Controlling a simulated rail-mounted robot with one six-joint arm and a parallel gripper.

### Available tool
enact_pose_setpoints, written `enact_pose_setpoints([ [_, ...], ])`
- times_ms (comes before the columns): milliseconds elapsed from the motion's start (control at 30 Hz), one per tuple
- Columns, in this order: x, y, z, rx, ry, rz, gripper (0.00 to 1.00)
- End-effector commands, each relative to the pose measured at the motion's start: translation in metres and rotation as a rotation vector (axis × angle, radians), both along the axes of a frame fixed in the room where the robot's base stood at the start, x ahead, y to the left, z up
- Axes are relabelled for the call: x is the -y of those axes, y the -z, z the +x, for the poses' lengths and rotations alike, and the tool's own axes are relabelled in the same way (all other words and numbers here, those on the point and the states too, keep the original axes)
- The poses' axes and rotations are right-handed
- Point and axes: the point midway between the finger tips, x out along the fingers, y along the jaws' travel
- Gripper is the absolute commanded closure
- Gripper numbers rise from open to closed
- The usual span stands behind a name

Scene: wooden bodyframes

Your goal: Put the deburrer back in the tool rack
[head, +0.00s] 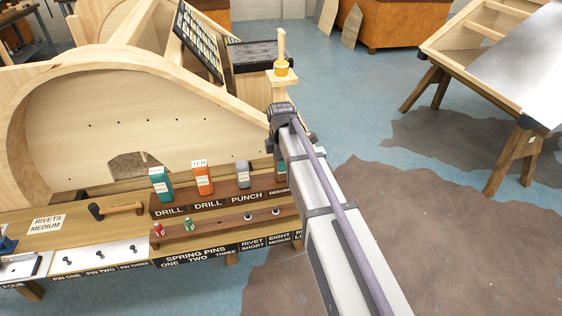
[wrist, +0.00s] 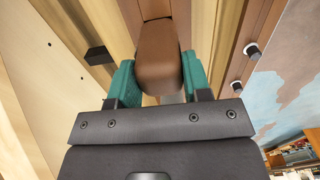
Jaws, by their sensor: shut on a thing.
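My gripper (wrist: 158,85) is shut on the deburrer (wrist: 158,50), a rounded brown body that shows between two teal finger faces in the wrist view. In the head view my arm reaches to the right part of the tool rack (head: 208,206), and its wrist hides much of the gripper and the held tool. The rack is a brown stepped wooden stand. Its front label begins "DEBUR" (head: 280,190) just below the gripper, and the rest of that label is hidden. I cannot tell whether the deburrer touches the rack.
A teal drill (head: 161,186), an orange drill (head: 202,179) and a grey punch (head: 243,174) stand in the rack left of my gripper. A large curved wooden bodyframe (head: 110,100) rises behind. A brown-handled tool (head: 118,209) lies on the bench at left.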

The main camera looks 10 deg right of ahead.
Motion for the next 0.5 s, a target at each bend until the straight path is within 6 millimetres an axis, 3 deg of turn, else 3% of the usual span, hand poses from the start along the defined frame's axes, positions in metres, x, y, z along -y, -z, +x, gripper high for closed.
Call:
enact_pose_setpoints([
  [300, 0.0000, 0.0007, 0.0000, 0.000, 0.000, 0.000, 0.30],
  [500, 0.0000, 0.0004, 0.0000, 0.000, 0.000, 0.000, 0.30],
])
